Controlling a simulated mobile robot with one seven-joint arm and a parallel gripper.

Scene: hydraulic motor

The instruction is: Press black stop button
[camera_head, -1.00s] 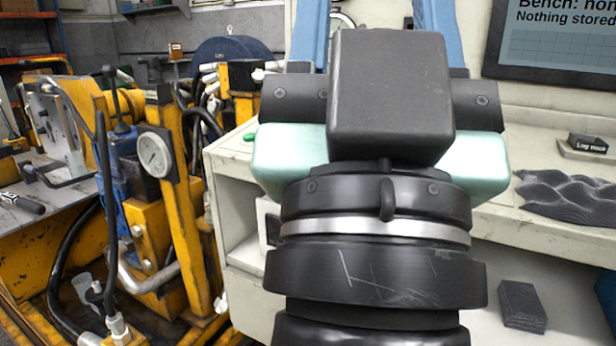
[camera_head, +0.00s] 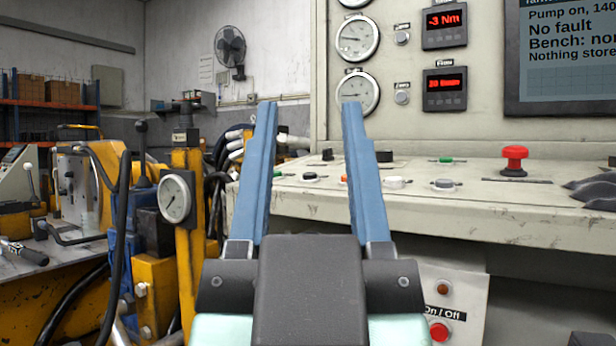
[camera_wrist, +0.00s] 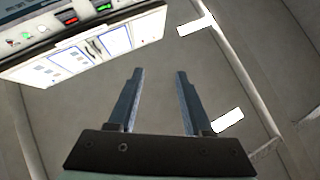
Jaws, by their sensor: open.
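My gripper (camera_head: 312,182) is open and empty, its two blue fingers standing upright in front of the console in the head view. In the wrist view the fingers (camera_wrist: 158,82) are apart with nothing between them. A small black button (camera_head: 309,176) in a light ring sits on the console top, seen between the fingers. Two raised dark knobs, one (camera_head: 327,154) between the fingers and one (camera_head: 384,156) right of them, stand farther back. The labels are too small to read, so I cannot tell which is the stop button.
The console top (camera_head: 470,215) also bears an orange button (camera_head: 344,178), a white one (camera_head: 394,182), a grey one (camera_head: 444,184) and a red mushroom button (camera_head: 515,160). A red button (camera_head: 439,331) is on the front below. Yellow machinery with a gauge (camera_head: 175,198) stands left.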

